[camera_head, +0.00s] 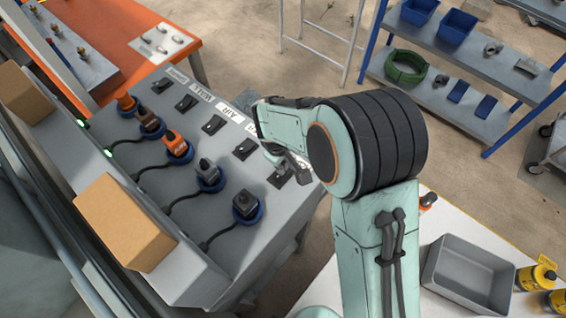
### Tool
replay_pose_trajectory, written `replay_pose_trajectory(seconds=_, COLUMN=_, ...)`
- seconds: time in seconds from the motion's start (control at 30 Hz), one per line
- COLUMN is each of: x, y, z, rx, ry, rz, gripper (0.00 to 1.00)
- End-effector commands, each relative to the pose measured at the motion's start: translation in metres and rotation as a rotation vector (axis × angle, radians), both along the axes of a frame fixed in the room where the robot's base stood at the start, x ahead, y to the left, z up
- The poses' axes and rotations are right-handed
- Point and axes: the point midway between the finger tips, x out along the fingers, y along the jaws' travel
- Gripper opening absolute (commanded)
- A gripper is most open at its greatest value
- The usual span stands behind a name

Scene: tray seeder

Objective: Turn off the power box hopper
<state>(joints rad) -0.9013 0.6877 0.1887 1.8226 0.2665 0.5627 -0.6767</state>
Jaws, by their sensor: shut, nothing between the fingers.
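The grey power box (225,255) stands left of centre with a row of black rocker switches and a row of plugged sockets. Labels run along the switches; one appears to read WALL (202,91) and another AIR (230,110). I cannot make out a hopper label. Visible switches include the far one (161,85), a middle one (213,124) and the nearest one (280,176). My gripper (290,165) is shut and empty, over the near end of the switch row, close to the nearest switch. I cannot tell whether it touches. My arm partly hides this end and its labels.
Plugs with cords fill the sockets, including an orange one (176,143) and a black one (245,203). Cardboard boxes (122,222) stand along the left. An orange table (125,40) is behind. A grey bin (468,274) sits on a white table at lower right.

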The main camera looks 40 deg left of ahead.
Motion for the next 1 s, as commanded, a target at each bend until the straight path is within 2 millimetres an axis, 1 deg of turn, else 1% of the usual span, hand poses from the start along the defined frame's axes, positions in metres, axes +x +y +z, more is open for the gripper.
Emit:
replay_pose_trajectory(seconds=0.13, x=0.001, y=0.000, z=0.005, rx=0.001, ry=-0.001, rz=-0.001, gripper=0.00)
replay_pose_trajectory(seconds=0.27, x=0.005, y=0.001, z=0.022, rx=0.003, ry=-0.003, rz=-0.001, gripper=0.00)
replay_pose_trajectory(seconds=0.5, x=0.017, y=0.001, z=0.076, rx=0.005, ry=-0.005, rz=-0.001, gripper=0.00)
replay_pose_trajectory(seconds=0.7, x=0.025, y=0.001, z=0.115, rx=0.004, ry=-0.003, rz=-0.001, gripper=0.00)
replay_pose_trajectory(seconds=0.83, x=0.028, y=0.000, z=0.130, rx=0.001, ry=-0.001, rz=-0.001, gripper=0.00)
replay_pose_trajectory(seconds=1.0, x=0.029, y=0.000, z=0.137, rx=0.000, ry=0.000, rz=0.000, gripper=0.00)
